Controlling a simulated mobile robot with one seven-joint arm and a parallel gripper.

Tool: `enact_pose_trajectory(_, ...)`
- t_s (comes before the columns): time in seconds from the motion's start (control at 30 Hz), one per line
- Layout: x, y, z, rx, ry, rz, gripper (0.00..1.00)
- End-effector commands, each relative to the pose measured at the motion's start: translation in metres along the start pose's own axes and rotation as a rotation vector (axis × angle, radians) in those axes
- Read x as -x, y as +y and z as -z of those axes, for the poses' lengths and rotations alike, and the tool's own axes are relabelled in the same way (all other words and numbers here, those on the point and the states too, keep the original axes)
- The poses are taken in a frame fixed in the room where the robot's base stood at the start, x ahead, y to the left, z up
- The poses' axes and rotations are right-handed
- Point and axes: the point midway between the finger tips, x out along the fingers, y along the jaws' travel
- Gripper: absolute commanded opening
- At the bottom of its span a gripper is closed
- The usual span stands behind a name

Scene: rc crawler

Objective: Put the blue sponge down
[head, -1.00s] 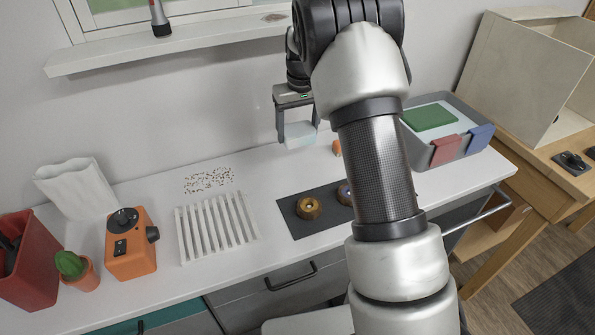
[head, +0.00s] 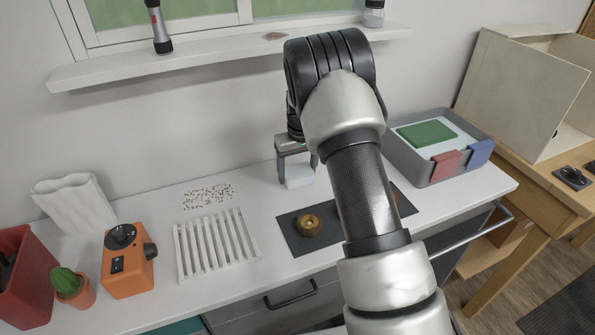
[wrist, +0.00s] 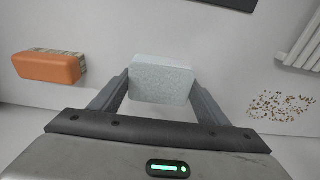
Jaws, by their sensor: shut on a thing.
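The blue sponge, a pale blue block (head: 299,176), is between the fingers of my gripper (head: 297,178), which is shut on it. In the head view the sponge is low, at or just above the white counter behind the dark mat; I cannot tell whether it touches. The wrist view also shows the sponge (wrist: 161,80) between both fingers of my gripper (wrist: 160,90), its broad face toward the camera.
An orange block (wrist: 48,67) lies on the counter near the sponge. Crumbs (head: 208,195), a white slatted rack (head: 215,245) and a dark mat (head: 290,222) with a brass-coloured round piece (head: 309,225) are nearby. A grey bin (head: 405,165) stands at right.

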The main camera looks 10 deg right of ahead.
Motion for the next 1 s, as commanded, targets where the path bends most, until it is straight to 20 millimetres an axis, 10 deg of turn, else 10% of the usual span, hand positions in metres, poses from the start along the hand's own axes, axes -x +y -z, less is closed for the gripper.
enact_pose_trajectory(0.17,-0.004,0.000,-0.001,0.000,-0.001,0.000,0.45)
enact_pose_trajectory(0.2,-0.003,0.000,-0.001,0.000,0.000,0.000,0.72)
enact_pose_trajectory(0.3,-0.003,0.000,-0.001,0.000,0.000,0.000,0.88)
enact_pose_trajectory(0.7,0.006,0.000,0.001,0.000,0.001,0.000,0.88)
enact_pose_trajectory(1.0,0.066,0.000,0.001,-0.001,0.004,-0.001,0.88)
